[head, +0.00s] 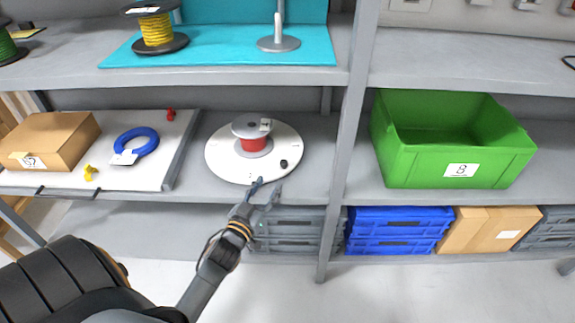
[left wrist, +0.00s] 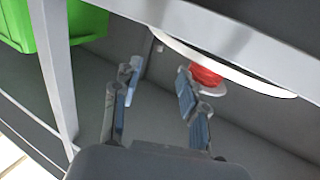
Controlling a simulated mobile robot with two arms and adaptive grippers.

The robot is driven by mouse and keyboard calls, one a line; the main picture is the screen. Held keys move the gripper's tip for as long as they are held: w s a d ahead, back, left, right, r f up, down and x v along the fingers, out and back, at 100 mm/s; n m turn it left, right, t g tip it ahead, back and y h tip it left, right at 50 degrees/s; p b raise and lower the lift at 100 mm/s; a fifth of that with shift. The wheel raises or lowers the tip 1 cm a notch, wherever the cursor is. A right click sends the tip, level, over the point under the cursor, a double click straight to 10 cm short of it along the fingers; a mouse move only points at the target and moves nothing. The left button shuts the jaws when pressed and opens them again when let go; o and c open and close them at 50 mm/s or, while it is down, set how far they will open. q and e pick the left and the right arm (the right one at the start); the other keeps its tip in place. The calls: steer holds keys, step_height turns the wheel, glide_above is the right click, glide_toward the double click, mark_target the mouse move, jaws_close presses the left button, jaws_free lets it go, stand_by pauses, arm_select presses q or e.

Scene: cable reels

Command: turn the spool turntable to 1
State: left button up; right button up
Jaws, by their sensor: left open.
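The spool turntable (head: 225,161) is a round white disc on the middle shelf in the head view. A reel with red winding (head: 253,144) and a grey top flange stands at its centre. A black knob (head: 284,164) sits near its front right rim. Small rim marks are too small to read. My left gripper (head: 263,186) is just in front of the disc's front edge, apart from the knob as far as I can tell. In the left wrist view its fingers (left wrist: 159,72) are spread and empty, with the disc's edge (left wrist: 228,57) and red winding (left wrist: 206,75) beyond. My right gripper is not in view.
A white tray (head: 176,152) with a cardboard box (head: 48,140) and blue cable coil (head: 136,142) lies left of the turntable. A grey shelf post (head: 343,140) and green crate (head: 450,140) stand right. The upper shelf (head: 215,78) overhangs.

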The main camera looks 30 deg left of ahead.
mark_target(282, 166)
arm_select(q)
steer(key=w, duration=0.3)
steer(key=w+a+b, duration=0.1)
steer(key=w, duration=0.6)
steer(key=shift+a+f+b, duration=0.1)
steer(key=shift+a+b, duration=0.1)
steer(key=shift+b, duration=0.1)
steer(key=shift+w+a, duration=0.1)
steer(key=shift+w, duration=0.45)
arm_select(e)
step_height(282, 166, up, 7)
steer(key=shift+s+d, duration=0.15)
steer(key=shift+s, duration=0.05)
arm_select(q)
jaws_close()
